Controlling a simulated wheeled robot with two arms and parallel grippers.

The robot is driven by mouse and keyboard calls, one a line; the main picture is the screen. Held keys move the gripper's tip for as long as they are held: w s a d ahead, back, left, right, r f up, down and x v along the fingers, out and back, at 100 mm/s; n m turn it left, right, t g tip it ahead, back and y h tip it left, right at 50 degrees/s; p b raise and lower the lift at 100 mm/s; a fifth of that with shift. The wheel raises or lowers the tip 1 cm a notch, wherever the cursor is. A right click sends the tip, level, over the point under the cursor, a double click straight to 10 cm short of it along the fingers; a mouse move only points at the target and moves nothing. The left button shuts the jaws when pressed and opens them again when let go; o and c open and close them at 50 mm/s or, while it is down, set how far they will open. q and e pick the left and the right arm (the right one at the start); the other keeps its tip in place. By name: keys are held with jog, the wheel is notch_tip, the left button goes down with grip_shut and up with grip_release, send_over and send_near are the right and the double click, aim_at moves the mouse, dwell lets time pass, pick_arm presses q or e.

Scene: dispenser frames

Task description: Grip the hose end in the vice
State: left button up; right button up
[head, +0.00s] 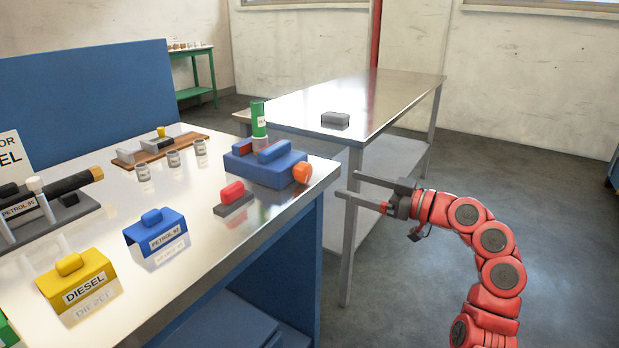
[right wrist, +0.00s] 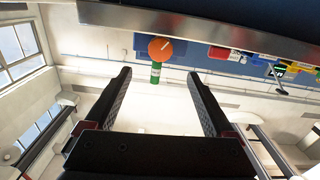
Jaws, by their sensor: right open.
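A blue vice (head: 264,165) with an orange knob (head: 302,172) stands near the right edge of the steel bench. The knob also shows at the top of the right wrist view (right wrist: 167,50). A black hose-like cylinder with a brass end (head: 75,183), which looks like the hose end, lies on a grey stand at the left of the bench. My right gripper (head: 348,184) is open and empty, off the bench to the right of the knob and apart from it. Its two fingers frame empty space in the right wrist view (right wrist: 164,95). My left gripper is not in view.
A red-topped block (head: 234,196), a blue PETROL cover (head: 156,231), a yellow DIESEL cover (head: 78,282) and small jars (head: 173,158) stand on the bench. A steel table (head: 372,97) with a grey block is behind.

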aim_at(308, 172)
jog(key=b+x, duration=0.1)
jog(key=x, duration=1.1)
jog(key=shift+a+b, duration=0.1)
jog(key=shift+b, duration=0.3)
